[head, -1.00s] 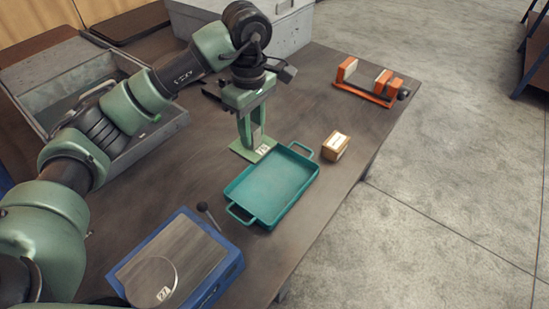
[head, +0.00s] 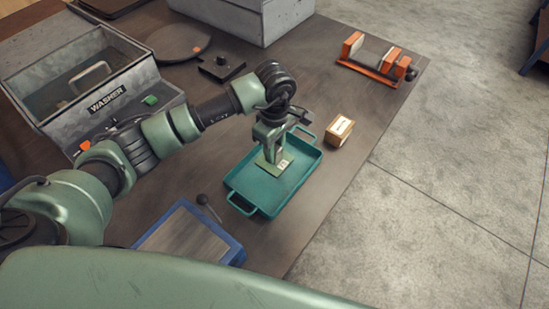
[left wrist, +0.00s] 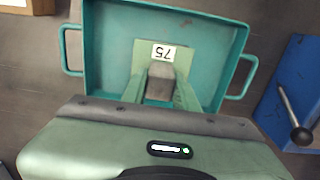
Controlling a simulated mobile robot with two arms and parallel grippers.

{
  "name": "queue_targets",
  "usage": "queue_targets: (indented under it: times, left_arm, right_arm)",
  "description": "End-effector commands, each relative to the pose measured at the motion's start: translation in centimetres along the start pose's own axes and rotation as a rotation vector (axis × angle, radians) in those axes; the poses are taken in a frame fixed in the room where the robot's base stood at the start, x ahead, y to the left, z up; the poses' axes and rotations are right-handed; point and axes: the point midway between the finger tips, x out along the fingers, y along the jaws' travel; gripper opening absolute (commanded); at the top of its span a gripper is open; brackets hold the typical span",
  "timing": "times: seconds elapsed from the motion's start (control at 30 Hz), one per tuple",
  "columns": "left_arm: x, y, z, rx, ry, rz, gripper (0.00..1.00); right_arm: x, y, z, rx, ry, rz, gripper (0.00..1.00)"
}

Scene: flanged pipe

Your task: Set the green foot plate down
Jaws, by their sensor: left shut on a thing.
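The green foot plate (head: 275,165) is a flat pale green plate with a white number label and a block standing on it. It is inside the outline of the teal tray (head: 240,183), looking level. I cannot tell whether it touches the tray floor. My left gripper (head: 274,152) comes from above and is shut on the foot plate's upright block. In the left wrist view, the plate (left wrist: 185,55) shows its label "75", with the fingers (left wrist: 160,86) on either side of the block. The tray's rim and both handles show there too. My right gripper is out of view.
A small labelled box (head: 338,133) stands just right of the tray. A blue-edged device (head: 185,238) with a black-knobbed lever is at front left. A grey washer bin (head: 125,105) is on the left, and an orange fixture (head: 375,62) is at the back right.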

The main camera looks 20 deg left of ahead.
Motion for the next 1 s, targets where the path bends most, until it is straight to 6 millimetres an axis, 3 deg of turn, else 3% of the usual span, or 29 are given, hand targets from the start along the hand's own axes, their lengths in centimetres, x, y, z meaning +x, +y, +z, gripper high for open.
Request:
queue_targets:
  times: [0.27, 0.53, 0.93, 0.97, 1.0]
  left_arm:
    - [1.9, 0.1, 0.0, -0.001, -0.002, 0.004, 0.00]
    - [5.4, 0.1, 0.0, 0.000, -0.002, 0.002, 0.00]
    - [6.0, 0.2, 0.0, 0.001, 0.000, 0.004, 0.00]
    - [6.0, 0.1, 0.0, 0.001, 0.000, 0.002, 0.37]
    - [6.0, 0.1, 0.0, 0.001, 0.000, 0.001, 0.48]
  right_arm:
    - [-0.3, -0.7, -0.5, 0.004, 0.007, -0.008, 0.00]
    - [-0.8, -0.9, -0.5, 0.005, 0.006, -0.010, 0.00]
    - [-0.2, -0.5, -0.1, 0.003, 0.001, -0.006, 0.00]
    - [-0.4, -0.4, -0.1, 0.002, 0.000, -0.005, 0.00]
    - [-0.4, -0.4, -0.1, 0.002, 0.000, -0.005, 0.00]
